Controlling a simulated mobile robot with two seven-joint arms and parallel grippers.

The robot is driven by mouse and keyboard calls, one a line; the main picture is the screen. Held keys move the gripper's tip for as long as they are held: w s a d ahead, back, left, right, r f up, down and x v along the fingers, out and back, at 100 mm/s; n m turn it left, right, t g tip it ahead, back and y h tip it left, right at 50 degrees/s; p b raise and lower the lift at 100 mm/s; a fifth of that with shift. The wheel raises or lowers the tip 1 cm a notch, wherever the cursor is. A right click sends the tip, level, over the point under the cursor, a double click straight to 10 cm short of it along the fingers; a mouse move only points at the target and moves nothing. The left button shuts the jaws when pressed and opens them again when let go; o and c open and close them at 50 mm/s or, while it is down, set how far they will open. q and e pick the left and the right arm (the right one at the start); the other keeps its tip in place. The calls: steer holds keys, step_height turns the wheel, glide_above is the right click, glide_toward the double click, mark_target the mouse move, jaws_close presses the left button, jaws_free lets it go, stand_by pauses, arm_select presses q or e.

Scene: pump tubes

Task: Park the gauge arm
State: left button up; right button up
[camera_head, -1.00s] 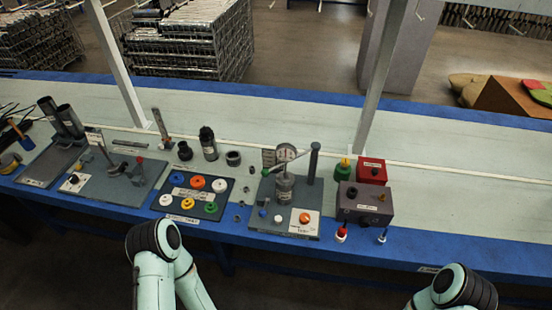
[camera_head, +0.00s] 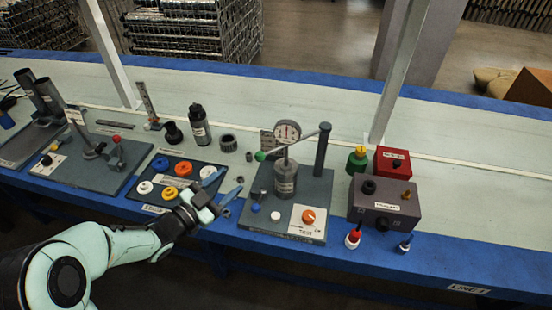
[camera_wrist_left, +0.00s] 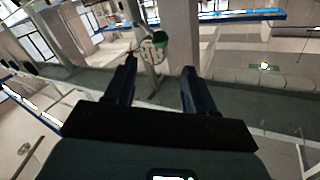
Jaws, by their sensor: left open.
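The gauge arm (camera_head: 303,141) is a thin grey bar on the gauge stand, with a green knob (camera_head: 260,156) at its left end. Its right end lies by the top of a dark upright post (camera_head: 322,148); whether they touch I cannot tell. The round white gauge dial (camera_head: 287,132) sits above a grey cylinder (camera_head: 285,178) on a dark base plate (camera_head: 259,223). My left gripper (camera_head: 229,184) is open and empty, left of the stand and apart from the knob. In the left wrist view its fingers (camera_wrist_left: 160,85) stand apart, with a green round thing beyond them. My right gripper is out of view.
A tray of coloured caps (camera_head: 184,176) lies beside and under my left gripper. An orange knob (camera_head: 308,216) is on the stand's front. Red (camera_head: 392,162) and purple-grey (camera_head: 385,203) boxes stand at right. The pale bench behind is clear.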

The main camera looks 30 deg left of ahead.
mark_target(257, 159)
arm_select(q)
steer(key=b+x, duration=0.1)
steer(key=x, duration=1.2)
steer(key=shift+d+r, duration=0.1)
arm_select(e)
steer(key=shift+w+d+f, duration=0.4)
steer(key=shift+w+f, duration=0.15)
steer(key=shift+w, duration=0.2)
arm_select(q)
jaws_close()
